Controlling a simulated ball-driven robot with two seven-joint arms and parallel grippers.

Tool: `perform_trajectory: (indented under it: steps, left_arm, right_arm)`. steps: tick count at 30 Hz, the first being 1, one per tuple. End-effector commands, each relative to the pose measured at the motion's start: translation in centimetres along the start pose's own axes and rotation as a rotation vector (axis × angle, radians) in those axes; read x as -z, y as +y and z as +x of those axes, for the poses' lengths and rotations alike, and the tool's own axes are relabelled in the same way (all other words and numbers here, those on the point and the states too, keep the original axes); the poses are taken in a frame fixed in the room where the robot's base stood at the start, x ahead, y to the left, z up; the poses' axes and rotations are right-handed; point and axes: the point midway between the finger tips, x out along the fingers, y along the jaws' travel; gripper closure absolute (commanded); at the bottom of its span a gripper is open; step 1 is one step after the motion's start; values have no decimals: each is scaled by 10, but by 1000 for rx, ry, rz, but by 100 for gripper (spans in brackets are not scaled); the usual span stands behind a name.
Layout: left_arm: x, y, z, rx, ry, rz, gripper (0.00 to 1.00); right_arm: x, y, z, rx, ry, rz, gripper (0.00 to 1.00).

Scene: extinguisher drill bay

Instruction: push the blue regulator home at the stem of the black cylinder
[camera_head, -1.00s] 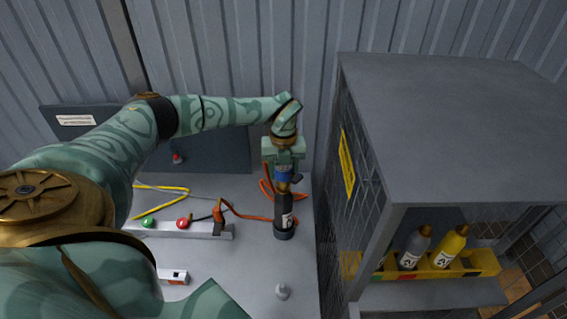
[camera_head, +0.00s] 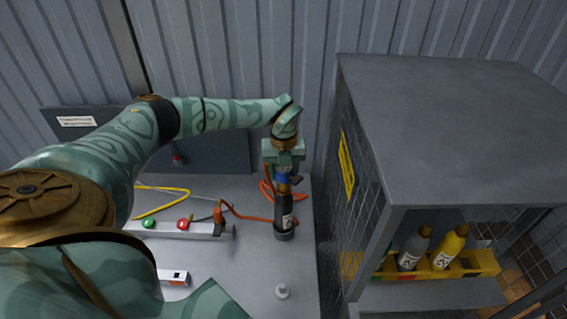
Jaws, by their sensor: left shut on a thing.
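The black cylinder (camera_head: 285,212) stands upright on the grey bench in a dark round base. It has a white label and a brass-coloured stem at its top. The blue regulator (camera_head: 282,179) is at that stem, directly above the cylinder. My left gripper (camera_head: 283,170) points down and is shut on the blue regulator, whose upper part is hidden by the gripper. I cannot tell from this angle how fully the regulator sits on the stem. My right gripper is not in view.
A grey bar with a green button (camera_head: 149,223) and a red button (camera_head: 183,224) lies left of the cylinder. Orange and yellow hoses (camera_head: 160,205) lie behind. A mesh cabinet (camera_head: 450,130) with grey and yellow bottles (camera_head: 449,247) stands close on the right.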

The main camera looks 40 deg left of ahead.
Motion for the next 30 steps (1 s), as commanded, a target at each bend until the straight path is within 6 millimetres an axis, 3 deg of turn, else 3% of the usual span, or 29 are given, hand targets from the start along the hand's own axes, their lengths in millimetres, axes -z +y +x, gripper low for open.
perform_trajectory:
  steps: [30]
  left_arm:
    - [0, 0, 13, 0, 0, -1, 76]
  right_arm:
    - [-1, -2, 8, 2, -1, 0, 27]
